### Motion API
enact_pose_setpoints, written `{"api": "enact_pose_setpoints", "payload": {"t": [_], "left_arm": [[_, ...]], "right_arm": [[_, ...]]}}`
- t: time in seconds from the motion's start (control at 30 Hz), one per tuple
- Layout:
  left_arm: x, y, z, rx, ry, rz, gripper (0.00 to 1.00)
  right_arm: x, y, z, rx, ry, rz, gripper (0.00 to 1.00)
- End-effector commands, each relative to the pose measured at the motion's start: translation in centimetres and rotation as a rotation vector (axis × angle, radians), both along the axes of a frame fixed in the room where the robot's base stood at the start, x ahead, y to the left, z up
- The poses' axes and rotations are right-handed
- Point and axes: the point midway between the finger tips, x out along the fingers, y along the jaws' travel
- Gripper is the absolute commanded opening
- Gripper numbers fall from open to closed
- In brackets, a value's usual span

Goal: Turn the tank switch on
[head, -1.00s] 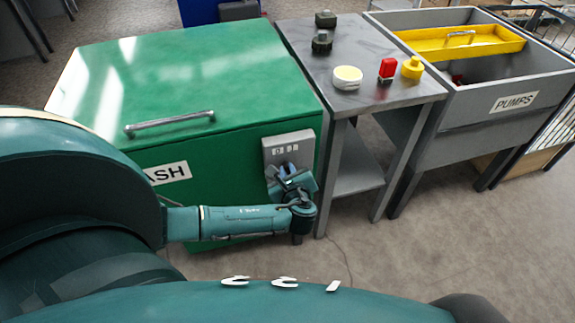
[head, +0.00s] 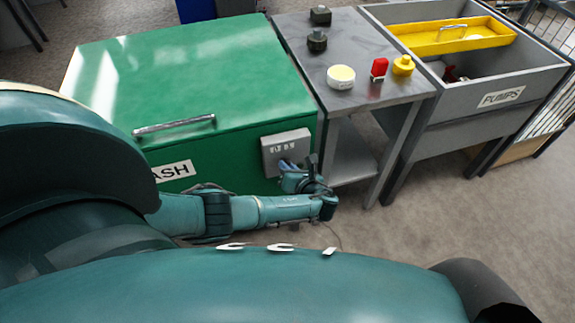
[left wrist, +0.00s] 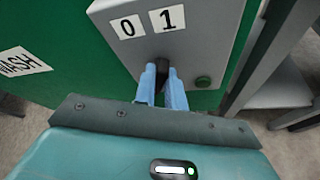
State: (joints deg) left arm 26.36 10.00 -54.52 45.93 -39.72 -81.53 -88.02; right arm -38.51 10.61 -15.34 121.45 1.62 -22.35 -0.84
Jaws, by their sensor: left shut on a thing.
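The green tank (head: 215,85) bears a label (head: 174,171) that reads WASH in the left wrist view (left wrist: 22,62). A grey switch box (head: 284,147) is on its front face, near the right edge. In the left wrist view the box (left wrist: 205,45) shows the marks 0 (left wrist: 127,27) and 1 (left wrist: 168,18), and a small green button or lamp (left wrist: 203,82). My left gripper (left wrist: 162,75) has its blue fingers shut on the dark switch knob (left wrist: 162,66) below the marks. The fingers partly hide the knob, so I cannot tell which mark it points to. My right gripper is not in view.
A grey table (head: 352,105) stands right of the tank, with dark blocks, a round cream-topped item (head: 341,77), a red item (head: 379,68) and a yellow one (head: 403,65). Beyond it is a grey bin labelled PUMPS (head: 501,94) with a yellow tray (head: 450,36). Floor at the right front is clear.

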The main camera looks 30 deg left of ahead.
Motion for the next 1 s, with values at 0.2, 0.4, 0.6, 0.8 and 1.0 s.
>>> {"api": "enact_pose_setpoints", "payload": {"t": [0.2,0.4,0.6,0.8,1.0], "left_arm": [[-0.03,-0.1,-0.12,0.039,0.048,-0.001,0.0],[-0.04,-0.09,-0.16,0.05,0.061,-0.001,0.0],[-0.06,-0.07,-0.17,0.051,0.062,-0.001,0.0],[-0.04,-0.07,-0.16,0.05,0.061,-0.001,0.19],[0.01,-0.05,-0.1,0.05,0.059,-0.001,0.34]], "right_arm": [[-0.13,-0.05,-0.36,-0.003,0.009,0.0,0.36],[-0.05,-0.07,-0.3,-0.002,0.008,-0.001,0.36],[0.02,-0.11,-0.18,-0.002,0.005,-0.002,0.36],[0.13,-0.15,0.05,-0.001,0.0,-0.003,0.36],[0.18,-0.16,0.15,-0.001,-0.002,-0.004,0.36]]}}
